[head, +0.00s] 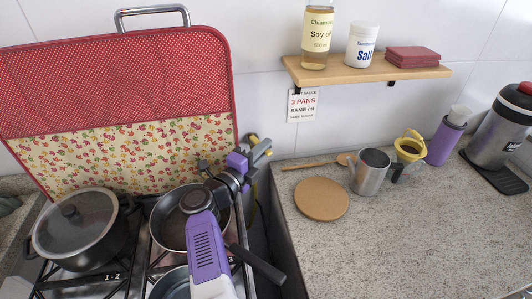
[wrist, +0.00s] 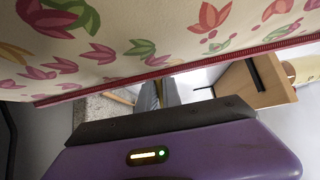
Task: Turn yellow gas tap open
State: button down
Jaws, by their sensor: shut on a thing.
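The yellow gas tap (head: 253,137) is by the wall, just right of the fabric-covered stove lid, and is mostly hidden behind my gripper. My gripper (head: 264,148) reaches over the back of the stove to it, with its fingers shut on it. In the wrist view, my gripper's fingers (wrist: 166,92) point into the narrow gap beside the lid. The tap's handle angle cannot be made out.
The floral and red stove lid (head: 120,160) stands upright close to my gripper. A lidded pot (head: 80,228) and a pan (head: 172,218) sit on the stove under my arm. A wooden shelf (head: 375,73) and the stone counter (head: 400,240) are to the right.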

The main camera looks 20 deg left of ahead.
jog(key=shift+s+a+f, duration=0.15)
jog(key=shift+a, duration=0.05)
dwell(0.4)
jog(key=c, duration=1.5)
grip_release()
jog(key=shift+p+v, duration=1.95)
jog(key=shift+v, duration=1.9)
jog(key=shift+c, duration=0.3)
